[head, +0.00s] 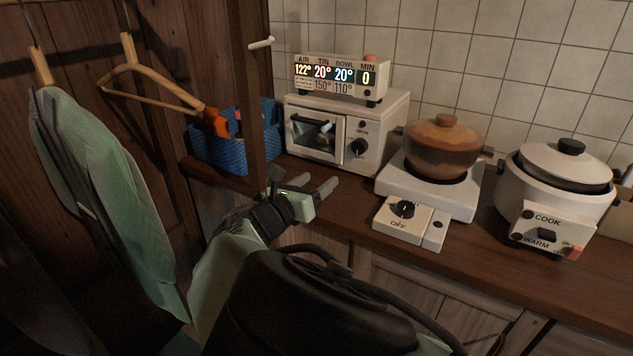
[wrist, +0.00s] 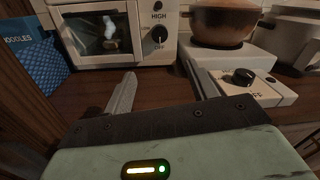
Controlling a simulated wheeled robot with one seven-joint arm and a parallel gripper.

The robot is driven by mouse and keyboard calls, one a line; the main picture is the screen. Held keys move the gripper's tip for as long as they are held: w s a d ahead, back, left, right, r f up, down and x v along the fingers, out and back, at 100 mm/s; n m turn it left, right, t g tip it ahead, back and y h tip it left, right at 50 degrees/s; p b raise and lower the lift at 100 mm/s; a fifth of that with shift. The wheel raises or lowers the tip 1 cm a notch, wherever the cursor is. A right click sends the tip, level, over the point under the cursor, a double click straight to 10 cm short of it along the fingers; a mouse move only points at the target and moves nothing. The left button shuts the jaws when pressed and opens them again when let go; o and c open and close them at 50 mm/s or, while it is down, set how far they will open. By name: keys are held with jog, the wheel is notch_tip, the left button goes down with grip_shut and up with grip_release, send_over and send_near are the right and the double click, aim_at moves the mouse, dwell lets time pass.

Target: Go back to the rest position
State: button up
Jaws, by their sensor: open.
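My gripper (head: 319,185) is open and empty in the head view, over the front part of the wooden counter, in front of the white toaster oven (head: 362,150). In the wrist view my gripper (wrist: 160,92) shows two spread fingers with bare counter between them. The oven stands ahead of the fingers, apart from them, and its knob points are small in the wrist view (wrist: 160,34). The hot plate's control box (wrist: 245,88) is just right of the right finger in the wrist view.
A brown lidded pot (head: 443,150) stands on the white hot plate (head: 425,198). A white rice cooker (head: 550,195) is at right. A blue basket (head: 222,150) is left of the oven, behind a wooden post (head: 247,80). A display box (head: 341,76) sits on the oven. A green garment (head: 100,180) hangs left.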

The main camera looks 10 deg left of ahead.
jog(key=shift+d, duration=0.1)
jog(key=d+m+g, duration=0.1)
jog(key=d, duration=0.2)
jog(key=d+m+g+h, duration=0.1)
jog(key=d+m+g, duration=0.1)
jog(key=d, duration=0.1)
jog(key=w+d+f+m+g+p, duration=0.1)
jog(key=d, duration=0.2)
jog(key=shift+d+m+g, duration=0.15)
jog(key=shift+m+g, duration=0.25)
jog(key=d, duration=0.1)
jog(key=s+d+m+g, duration=0.1)
jog(key=d+m+g, duration=0.1)
jog(key=shift+s+d+f+p, duration=0.2)
jog(key=shift+d+f+p, duration=0.1)
jog(key=shift+d+f, duration=0.1)
jog(key=s+d+r+m+g+y+p, duration=0.1)
jog(key=s+d+r+m+g+y, duration=0.2)
jog(key=s+m, duration=0.3)
jog(key=s+d+r+m+g+y+p, duration=0.2)
jog(key=s+d+r+m, duration=0.3)
jog(key=s, duration=1.1)
jog(key=s+d+r+m+g+y+p, duration=0.2)
jog(key=s+d+r+m+g+y, duration=0.2)
jog(key=s+m, duration=0.4)
jog(key=s+d, duration=0.1)
jog(key=s, duration=0.3)
jog(key=shift+d+g, duration=0.2)
jog(key=shift+g, duration=0.1)
